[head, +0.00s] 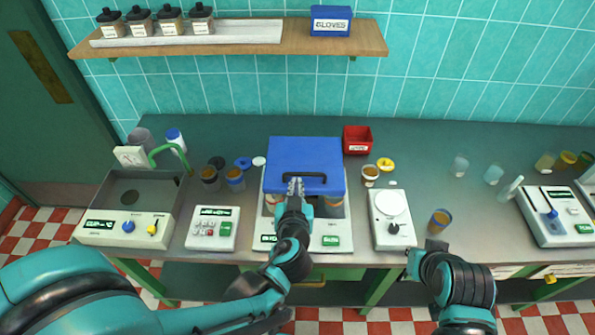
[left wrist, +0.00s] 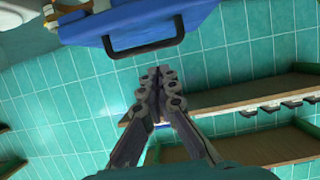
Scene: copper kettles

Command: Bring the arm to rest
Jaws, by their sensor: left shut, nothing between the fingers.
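My left gripper (head: 295,184) is shut and empty. In the head view it overlaps the front of a blue lid (head: 300,155), close to the lid's black handle (head: 318,177). In the left wrist view its closed fingers (left wrist: 158,80) show just below the handle (left wrist: 143,46) in the picture, with a small gap and no grip on it. My right arm comes in at the lower right, and its end (head: 412,262) is by the bench's front edge. Its fingers are too small and dark to read.
The lid covers a white machine (head: 330,244) with amber jars under it. A keypad box (head: 213,229), a dial scale (head: 392,220) and a cup (head: 439,220) stand nearby on the grey bench (head: 460,140). A wooden shelf (head: 270,42) hangs on the tiled wall.

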